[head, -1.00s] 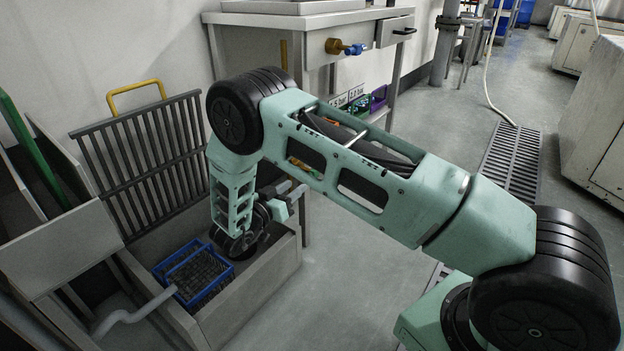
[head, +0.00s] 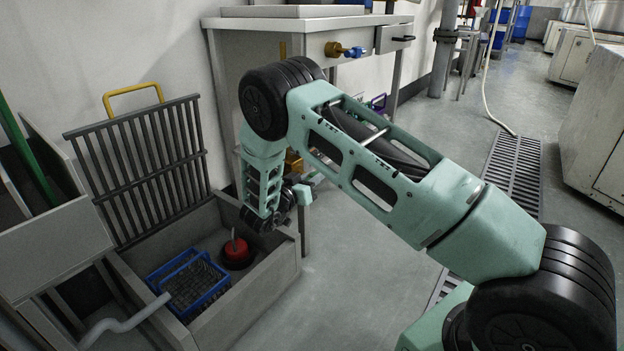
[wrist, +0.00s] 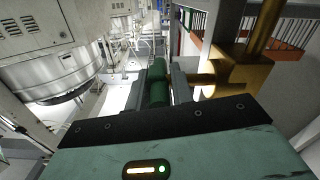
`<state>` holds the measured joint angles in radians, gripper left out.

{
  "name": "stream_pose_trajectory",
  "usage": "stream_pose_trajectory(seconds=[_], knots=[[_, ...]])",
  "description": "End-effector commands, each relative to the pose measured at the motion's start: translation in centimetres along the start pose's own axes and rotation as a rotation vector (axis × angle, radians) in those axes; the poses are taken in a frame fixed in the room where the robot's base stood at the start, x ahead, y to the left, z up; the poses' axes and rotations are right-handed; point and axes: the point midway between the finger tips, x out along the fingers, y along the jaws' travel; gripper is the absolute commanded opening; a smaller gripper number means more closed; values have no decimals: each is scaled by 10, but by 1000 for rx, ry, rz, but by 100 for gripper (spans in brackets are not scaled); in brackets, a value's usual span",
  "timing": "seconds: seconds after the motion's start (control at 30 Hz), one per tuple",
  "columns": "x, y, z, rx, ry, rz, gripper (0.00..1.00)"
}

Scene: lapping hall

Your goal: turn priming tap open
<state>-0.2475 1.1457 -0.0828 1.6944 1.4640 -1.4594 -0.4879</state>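The priming tap appears to be the brass fitting (wrist: 228,78) at the right in the wrist view, with a thick brass pipe rising from it. A green handle-like piece (wrist: 158,92) lies beside it, between the two fingers of my gripper (wrist: 160,84). The fingers flank the green piece closely; I cannot tell whether both touch it. In the head view my gripper (head: 303,188) is above the right edge of the grey sump, beside the bench. A bit of brass (head: 293,162) shows behind my wrist; the rest is hidden by my arm.
The sump (head: 278,262) holds a blue basket (head: 190,283) and a red-topped object (head: 236,250). A raised grating (head: 140,165) stands behind it. A brass fitting with a blue handle (head: 347,50) is on the bench front. The floor to the right is clear around a drain grate (head: 513,170).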

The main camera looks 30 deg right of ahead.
Motion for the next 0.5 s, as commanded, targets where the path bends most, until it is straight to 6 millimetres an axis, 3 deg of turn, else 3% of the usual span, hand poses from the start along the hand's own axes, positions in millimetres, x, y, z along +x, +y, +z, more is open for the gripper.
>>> stream_pose_trajectory(seconds=[0.03,0.07,0.5], knots=[[0,0,0,0,0,0,8],[0,0,0,0,0,0,0],[-2,-1,3,-3,58,10,0]])
